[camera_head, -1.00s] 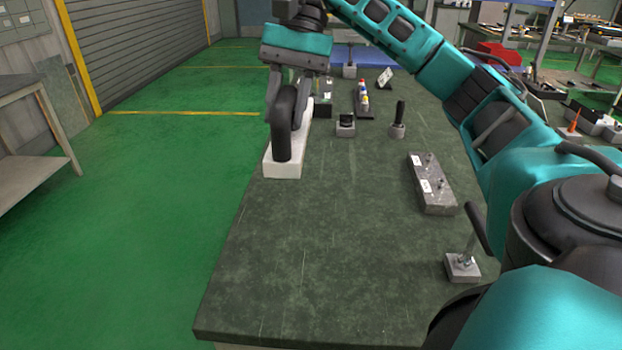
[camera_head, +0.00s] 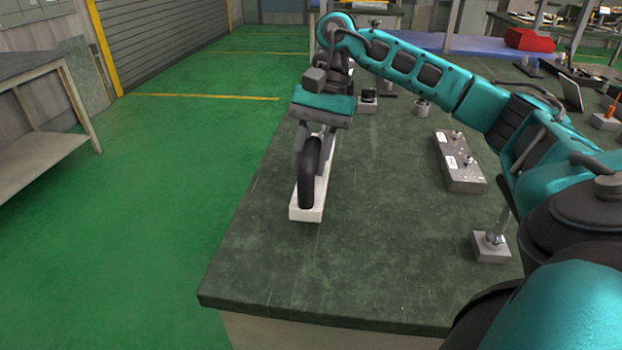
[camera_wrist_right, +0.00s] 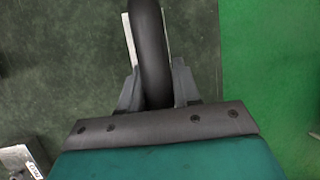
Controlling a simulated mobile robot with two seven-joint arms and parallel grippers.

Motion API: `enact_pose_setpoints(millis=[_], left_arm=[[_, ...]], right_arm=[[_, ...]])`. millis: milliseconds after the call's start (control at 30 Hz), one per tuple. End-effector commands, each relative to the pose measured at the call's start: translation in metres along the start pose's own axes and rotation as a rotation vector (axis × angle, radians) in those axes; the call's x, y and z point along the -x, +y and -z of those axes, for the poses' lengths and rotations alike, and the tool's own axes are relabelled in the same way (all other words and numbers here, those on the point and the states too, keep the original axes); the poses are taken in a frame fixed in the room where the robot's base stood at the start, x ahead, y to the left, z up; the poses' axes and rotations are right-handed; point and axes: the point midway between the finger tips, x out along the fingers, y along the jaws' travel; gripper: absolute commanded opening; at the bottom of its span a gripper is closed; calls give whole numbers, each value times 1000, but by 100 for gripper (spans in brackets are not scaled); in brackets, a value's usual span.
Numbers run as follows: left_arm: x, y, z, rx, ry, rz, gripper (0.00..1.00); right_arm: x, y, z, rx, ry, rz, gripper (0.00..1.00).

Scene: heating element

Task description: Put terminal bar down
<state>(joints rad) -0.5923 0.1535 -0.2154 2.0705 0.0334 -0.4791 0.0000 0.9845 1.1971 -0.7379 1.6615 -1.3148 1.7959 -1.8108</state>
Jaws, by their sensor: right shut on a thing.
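The terminal bar (camera_head: 306,214), a long white bar with a black arched handle (camera_head: 311,178), is near the table's left edge. My right gripper (camera_head: 312,148) is shut on the handle, with a finger on each side. The right wrist view shows the handle (camera_wrist_right: 153,50) between the fingers (camera_wrist_right: 157,92), and part of the white bar (camera_wrist_right: 129,42) beside it. The bar is roughly level; I cannot tell whether its underside touches the table. The far part of the bar is hidden behind the gripper. My left gripper is not in view.
The dark green table (camera_head: 340,270) is clear in front of the bar and to its right. A grey block with studs and white labels (camera_head: 460,165) and a small grey base with a lever (camera_head: 490,246) stand to the right. Small fixtures (camera_head: 368,102) stand farther back.

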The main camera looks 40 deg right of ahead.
Motion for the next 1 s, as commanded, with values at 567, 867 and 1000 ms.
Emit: enact_pose_setpoints(millis=[567, 867, 1000], left_arm=[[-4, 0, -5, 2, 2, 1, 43], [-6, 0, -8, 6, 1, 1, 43], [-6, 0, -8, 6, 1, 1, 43]], right_arm=[[-38, 8, 16, 1, 0, 2, 0], [-41, 8, 17, 0, 0, 0, 48], [-41, 8, 17, 0, 0, 0, 57]])
